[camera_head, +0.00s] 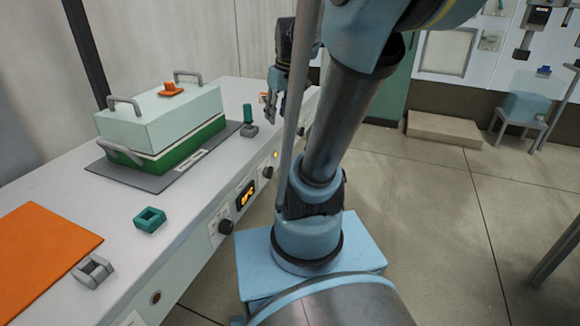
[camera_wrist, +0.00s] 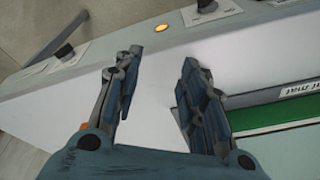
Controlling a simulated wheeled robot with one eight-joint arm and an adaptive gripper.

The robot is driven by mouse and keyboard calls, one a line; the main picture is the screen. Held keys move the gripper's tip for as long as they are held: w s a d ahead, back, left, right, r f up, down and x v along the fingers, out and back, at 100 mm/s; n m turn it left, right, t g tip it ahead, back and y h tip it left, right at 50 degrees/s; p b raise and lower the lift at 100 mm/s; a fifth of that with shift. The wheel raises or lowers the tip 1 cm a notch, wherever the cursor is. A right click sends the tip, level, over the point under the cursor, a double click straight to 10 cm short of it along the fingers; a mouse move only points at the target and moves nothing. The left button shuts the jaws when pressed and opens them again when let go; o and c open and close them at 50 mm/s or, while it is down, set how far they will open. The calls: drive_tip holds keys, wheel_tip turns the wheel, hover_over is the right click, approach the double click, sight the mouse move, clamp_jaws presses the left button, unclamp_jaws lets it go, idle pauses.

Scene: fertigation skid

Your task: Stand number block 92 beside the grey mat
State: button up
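The grey mat (camera_head: 172,181) lies on the white bench under a box with a green base and pale lid. A strip of it shows in the wrist view (camera_wrist: 250,99). A teal hollow square block (camera_head: 149,220) and a grey hollow block (camera_head: 92,271) sit on the bench nearer the camera, apart from the mat. I can read no number on either, so I cannot tell which is 92. My gripper (camera_head: 271,112) is over the far part of the bench, beyond the mat. The wrist view shows its fingers (camera_wrist: 157,88) apart with only bench between them.
The pale-lidded box (camera_head: 155,118) has grey handles and an orange knob on top. A teal upright handle (camera_head: 248,114) stands near my gripper. An orange mat (camera_head: 40,262) covers the near left. Knobs and a display (camera_head: 247,195) line the bench front.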

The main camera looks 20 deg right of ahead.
drive_tip(key=s+f+m+h, duration=0.1)
drive_tip(key=s+f+m, duration=0.3)
drive_tip(key=s+f, duration=0.8)
drive_tip(key=shift+s+d, duration=0.3)
drive_tip(key=shift+s, duration=0.75)
